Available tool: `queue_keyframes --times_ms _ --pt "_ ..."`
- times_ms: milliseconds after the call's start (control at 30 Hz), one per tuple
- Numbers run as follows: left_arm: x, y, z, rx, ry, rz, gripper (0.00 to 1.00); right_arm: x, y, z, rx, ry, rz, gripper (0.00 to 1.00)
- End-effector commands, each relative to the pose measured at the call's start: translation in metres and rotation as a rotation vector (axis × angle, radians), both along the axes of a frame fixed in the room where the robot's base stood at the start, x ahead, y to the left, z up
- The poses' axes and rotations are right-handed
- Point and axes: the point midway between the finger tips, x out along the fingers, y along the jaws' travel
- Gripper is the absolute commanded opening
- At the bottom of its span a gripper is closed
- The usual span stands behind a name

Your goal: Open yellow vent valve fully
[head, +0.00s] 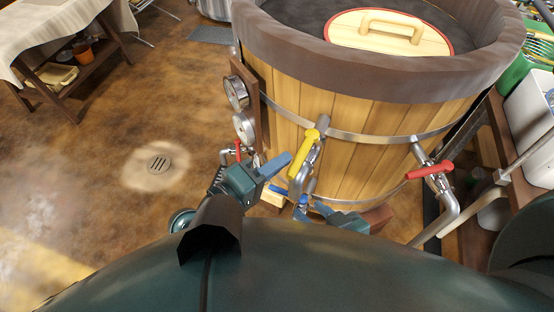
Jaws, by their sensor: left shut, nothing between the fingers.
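The yellow vent valve handle (301,157) is on a metal pipe fitting at the front of the wooden vat. It slants from upper right to lower left. My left gripper (282,164) has blue fingers, shut and empty. Its tips are just left of the yellow handle; whether they touch it I cannot tell. My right gripper (322,209) is lower, below the yellow handle, near the pipework, and its finger gap is not clear. Part of it is hidden behind my own body.
The wooden vat (345,140) has a dark rim and a lid with a handle (390,27). A red valve handle (430,170) is at its right, a blue handle (283,191) below the yellow one. Gauges (236,93) are at the left. Open floor with a drain (160,163) lies further left.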

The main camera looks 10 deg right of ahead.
Motion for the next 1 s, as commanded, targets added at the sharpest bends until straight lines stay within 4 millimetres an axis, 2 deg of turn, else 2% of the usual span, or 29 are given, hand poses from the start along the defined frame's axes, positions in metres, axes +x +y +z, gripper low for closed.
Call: queue_keyframes --times_ms 267,433,800,1000 --pt "-0.001 0.000 -0.001 0.002 0.003 -0.002 0.00 0.000 0.000 0.000 0.000 0.000 0.000 0.36" --pt "-0.007 0.009 -0.002 0.004 0.002 -0.002 0.00 0.000 0.000 -0.002 -0.001 -0.002 -0.001 0.36" --pt "-0.048 0.075 -0.001 0.007 0.001 -0.003 0.00 0.002 -0.005 -0.001 -0.005 -0.055 -0.012 0.36" --pt "-0.063 0.100 0.002 0.004 -0.001 -0.002 0.00 -0.003 -0.012 0.001 -0.009 -0.087 -0.028 0.36"
